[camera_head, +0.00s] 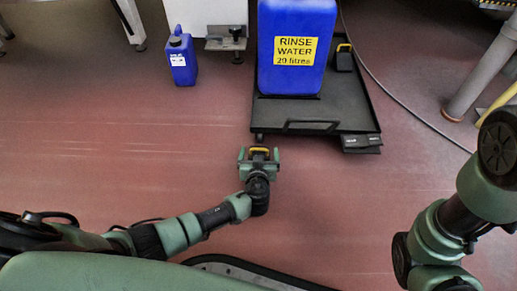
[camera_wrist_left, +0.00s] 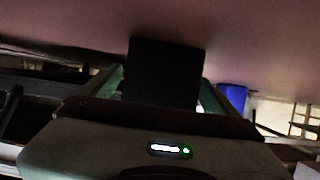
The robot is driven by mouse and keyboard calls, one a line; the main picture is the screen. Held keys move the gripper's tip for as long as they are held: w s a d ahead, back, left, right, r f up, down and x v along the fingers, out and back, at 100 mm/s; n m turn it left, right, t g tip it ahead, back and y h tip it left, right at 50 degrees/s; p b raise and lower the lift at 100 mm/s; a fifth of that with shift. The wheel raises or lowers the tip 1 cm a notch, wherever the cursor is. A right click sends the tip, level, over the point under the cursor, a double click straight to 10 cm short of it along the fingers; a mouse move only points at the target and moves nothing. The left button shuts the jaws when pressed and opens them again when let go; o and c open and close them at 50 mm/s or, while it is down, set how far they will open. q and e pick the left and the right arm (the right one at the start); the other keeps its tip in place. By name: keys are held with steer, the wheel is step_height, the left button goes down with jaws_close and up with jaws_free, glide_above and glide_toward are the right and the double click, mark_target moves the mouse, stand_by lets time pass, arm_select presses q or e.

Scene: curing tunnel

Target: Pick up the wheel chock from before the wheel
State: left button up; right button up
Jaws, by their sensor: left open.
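The gripper hides part of the chock in the head view. My right arm shows at the right, but its gripper is out of view.
A black trolley (camera_head: 285,113) carries a blue rinse water container (camera_head: 296,75) and a black item with a yellow handle (camera_head: 343,58). A small blue jug (camera_head: 181,60) stands on the floor at the back left. A cable (camera_head: 405,122) runs along the right.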

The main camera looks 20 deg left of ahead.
arm_select(q)
steer(key=shift+s, duration=0.1)
steer(key=c, duration=1.5)
steer(key=shift+r, duration=0.1)
steer(key=c, duration=0.4)
